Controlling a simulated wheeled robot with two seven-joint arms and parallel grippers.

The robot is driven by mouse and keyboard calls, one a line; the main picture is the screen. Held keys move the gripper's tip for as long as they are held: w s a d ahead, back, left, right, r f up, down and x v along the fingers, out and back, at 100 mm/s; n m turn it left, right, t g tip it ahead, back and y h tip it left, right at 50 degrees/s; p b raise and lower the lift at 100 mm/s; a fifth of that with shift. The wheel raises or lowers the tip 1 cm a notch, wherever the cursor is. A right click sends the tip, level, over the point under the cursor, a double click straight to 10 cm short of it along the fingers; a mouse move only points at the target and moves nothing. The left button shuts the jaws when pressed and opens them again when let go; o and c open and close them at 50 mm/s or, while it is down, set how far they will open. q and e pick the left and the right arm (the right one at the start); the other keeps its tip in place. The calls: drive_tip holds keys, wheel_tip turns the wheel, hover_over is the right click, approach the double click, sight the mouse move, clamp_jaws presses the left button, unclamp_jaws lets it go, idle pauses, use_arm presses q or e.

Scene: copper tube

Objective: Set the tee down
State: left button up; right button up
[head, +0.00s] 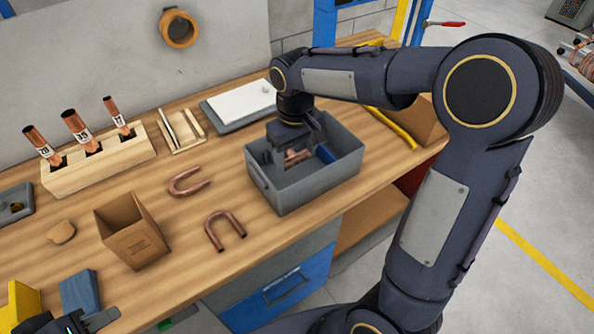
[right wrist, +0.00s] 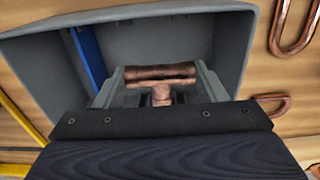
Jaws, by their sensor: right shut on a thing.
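The copper tee (head: 297,156) is held between the fingers of my right gripper (head: 296,152), inside the opening of the grey bin (head: 312,190). In the right wrist view the tee (right wrist: 160,73) sits between the two grey fingertips (right wrist: 160,88), its crossbar lying across the view and its stem toward the gripper. The bin (right wrist: 236,50) surrounds it there. I cannot tell whether the tee touches the bin's floor. My left gripper (head: 72,322) shows only partly at the bottom left edge; its fingertips are not clear.
Two copper U-bends (head: 188,182) (head: 225,230) lie left of the bin. A cardboard box (head: 133,232), a wooden block with copper tubes (head: 97,160) and a white-topped grey case (head: 240,103) stand around. A blue piece (head: 325,153) is in the bin. A yellow bar (head: 393,128) lies right.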

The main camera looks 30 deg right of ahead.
sight(296, 175)
wheel_tip(296, 175, down, 7)
drive_tip(key=shift+r, duration=0.2)
drive_tip(key=shift+f, duration=0.1)
drive_tip(key=shift+f, duration=0.15)
drive_tip(key=o, duration=1)
